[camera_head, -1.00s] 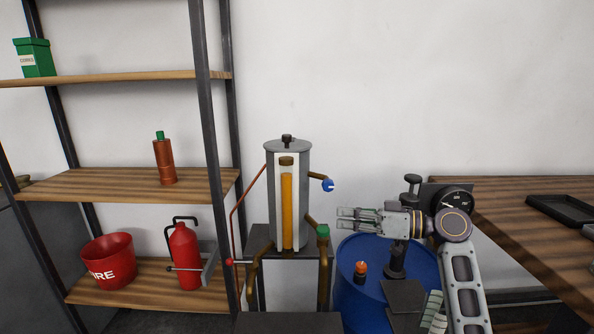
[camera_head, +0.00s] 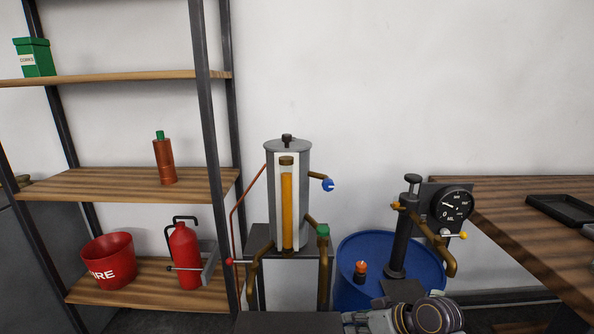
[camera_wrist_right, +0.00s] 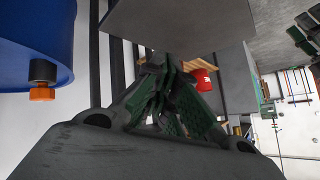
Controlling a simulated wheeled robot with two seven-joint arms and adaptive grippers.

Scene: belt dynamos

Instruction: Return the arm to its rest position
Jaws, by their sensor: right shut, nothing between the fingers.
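My right gripper (camera_head: 356,322) is low at the bottom edge of the head view, in front of the blue drum, with its fingers pointing left. In the right wrist view its fingers (camera_wrist_right: 165,95) are shut with nothing between them. It touches none of the equipment that I can make out. My left gripper is not in view.
A blue drum (camera_head: 416,258) carries a hand pump (camera_head: 402,235) with a dial (camera_head: 453,206) and an orange-capped plug (camera_head: 360,271). A grey cylinder with a yellow sight glass (camera_head: 287,205) stands left of it. A wooden table (camera_head: 500,215) is at right, shelves (camera_head: 120,185) at left.

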